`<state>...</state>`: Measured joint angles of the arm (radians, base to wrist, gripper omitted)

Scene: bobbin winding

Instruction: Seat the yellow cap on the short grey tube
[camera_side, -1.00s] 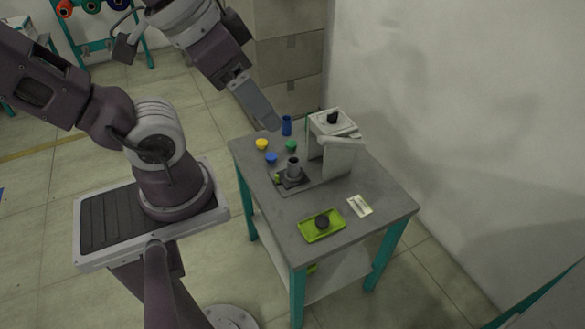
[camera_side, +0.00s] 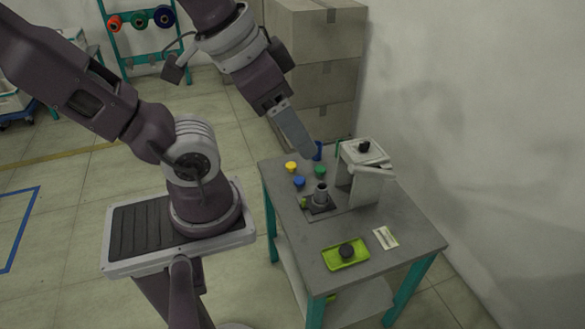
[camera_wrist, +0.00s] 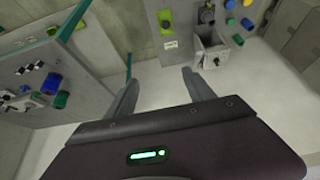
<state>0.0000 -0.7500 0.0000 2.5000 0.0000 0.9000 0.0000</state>
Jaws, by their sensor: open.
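The yellow cap (camera_side: 291,167) lies on the grey table, near its far left edge in the side view. It also shows at the top edge of the wrist view (camera_wrist: 248,2). The short grey tube (camera_side: 321,188) stands upright on a dark square base; in the wrist view it is near the top (camera_wrist: 207,15). Its top carries no yellow cap. My gripper (camera_wrist: 160,76) is open and empty, its two fingers well apart. In the side view it hangs above the far side of the table, and its exact height is hard to judge.
A pale machine (camera_side: 365,172) rises beside the grey tube. A green tray (camera_side: 333,264) with a dark round piece and a card (camera_side: 386,237) lie nearer the front.

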